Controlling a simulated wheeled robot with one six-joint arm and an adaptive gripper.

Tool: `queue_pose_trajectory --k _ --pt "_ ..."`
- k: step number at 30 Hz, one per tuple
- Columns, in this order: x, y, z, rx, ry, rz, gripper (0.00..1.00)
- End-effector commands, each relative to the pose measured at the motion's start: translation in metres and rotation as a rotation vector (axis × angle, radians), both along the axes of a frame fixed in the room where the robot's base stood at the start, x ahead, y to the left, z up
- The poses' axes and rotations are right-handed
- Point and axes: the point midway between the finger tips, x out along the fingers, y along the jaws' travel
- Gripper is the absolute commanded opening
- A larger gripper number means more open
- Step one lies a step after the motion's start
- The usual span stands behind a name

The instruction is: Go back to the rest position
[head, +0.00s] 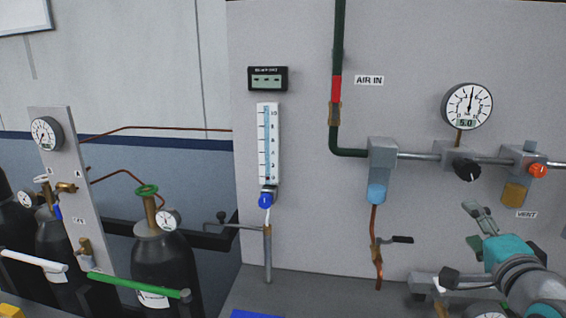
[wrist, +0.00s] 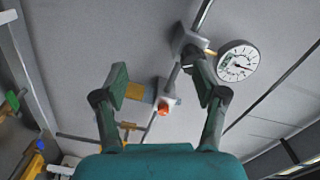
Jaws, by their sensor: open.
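My gripper (head: 478,228) is at the right of the head view, in front of the grey panel (head: 310,230) and below the black knob (head: 467,169). Its two fingers are spread with nothing between them. In the wrist view my gripper (wrist: 156,75) shows both fingers apart. The orange knob (wrist: 164,110) appears between and beyond them, and the dial gauge (wrist: 238,63) is right of the right finger. In the head view the orange knob (head: 540,170) is above and right of my gripper, apart from it. The gauge (head: 467,106) is higher up.
A pipe with a grey block (head: 383,152) and a brass valve with a dark lever (head: 401,240) is left of my gripper. Gas cylinders (head: 160,265) stand at the left. Bare panel lies between tube and pipe.

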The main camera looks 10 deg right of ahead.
Motion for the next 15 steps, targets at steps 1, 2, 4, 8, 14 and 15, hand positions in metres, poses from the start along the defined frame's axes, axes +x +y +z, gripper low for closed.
queue_pose_trajectory --k 1,2,4,8,14,15 --pt "0.001 0.007 -0.021 -0.012 0.019 0.009 0.71" --pt "0.001 0.011 -0.031 -0.024 0.025 0.012 0.71" --pt "-0.001 0.019 -0.054 -0.054 0.042 0.019 0.71" --pt "-0.007 0.035 -0.096 -0.112 0.071 0.032 0.71" --pt "-0.025 0.062 -0.157 -0.207 0.119 0.056 0.71" --pt "-0.030 0.067 -0.168 -0.227 0.128 0.061 0.71"
